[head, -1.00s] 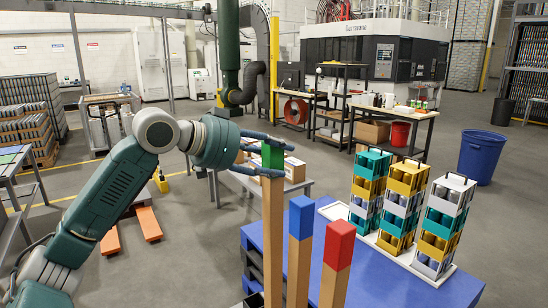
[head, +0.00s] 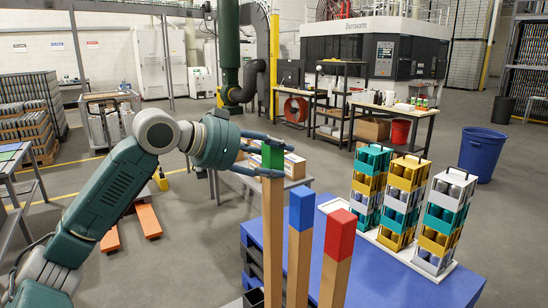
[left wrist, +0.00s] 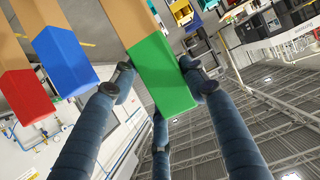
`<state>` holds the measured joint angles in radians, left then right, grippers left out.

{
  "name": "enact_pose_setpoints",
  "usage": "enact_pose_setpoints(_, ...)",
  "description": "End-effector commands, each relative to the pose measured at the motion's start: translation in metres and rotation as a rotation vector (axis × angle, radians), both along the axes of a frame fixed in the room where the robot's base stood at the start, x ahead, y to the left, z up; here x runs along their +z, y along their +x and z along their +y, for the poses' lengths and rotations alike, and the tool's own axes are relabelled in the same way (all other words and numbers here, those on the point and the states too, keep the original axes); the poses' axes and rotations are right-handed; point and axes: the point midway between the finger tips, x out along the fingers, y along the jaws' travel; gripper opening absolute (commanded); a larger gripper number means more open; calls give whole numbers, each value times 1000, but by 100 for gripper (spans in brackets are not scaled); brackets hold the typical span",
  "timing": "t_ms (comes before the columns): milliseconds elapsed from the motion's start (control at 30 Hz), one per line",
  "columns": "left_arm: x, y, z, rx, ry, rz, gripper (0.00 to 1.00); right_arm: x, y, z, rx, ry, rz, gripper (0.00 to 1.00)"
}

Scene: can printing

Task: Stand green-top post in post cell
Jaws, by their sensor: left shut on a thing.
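The green-top post (head: 272,215) is a tall wooden post with a green end, upright in the head view. My left gripper (head: 272,156) is shut on its green top, with fingers on both sides; in the left wrist view the fingers (left wrist: 158,88) also surround the green end (left wrist: 165,82). The blue-top post (head: 299,250) and the red-top post (head: 338,262) stand upright to its right, apart from it. The lower ends of the posts run out of the picture or are hidden, so I cannot tell whether the green-top post's foot touches anything. My right gripper is not in view.
A blue tabletop (head: 390,285) extends behind the posts, with several stacked can carriers (head: 446,222) on a white base at right. Dark bins (head: 250,262) sit at the table's left edge. Open floor (head: 190,260) lies to the left.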

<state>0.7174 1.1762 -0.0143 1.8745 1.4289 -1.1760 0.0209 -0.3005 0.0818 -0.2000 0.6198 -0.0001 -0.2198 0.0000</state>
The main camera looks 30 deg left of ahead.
Motion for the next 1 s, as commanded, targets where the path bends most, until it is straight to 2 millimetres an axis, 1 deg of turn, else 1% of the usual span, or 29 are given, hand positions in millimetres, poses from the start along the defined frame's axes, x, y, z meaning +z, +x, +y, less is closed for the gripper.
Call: enact_pose_setpoints(1000,-26,0,0,1,0,-2,0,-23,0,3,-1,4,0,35)
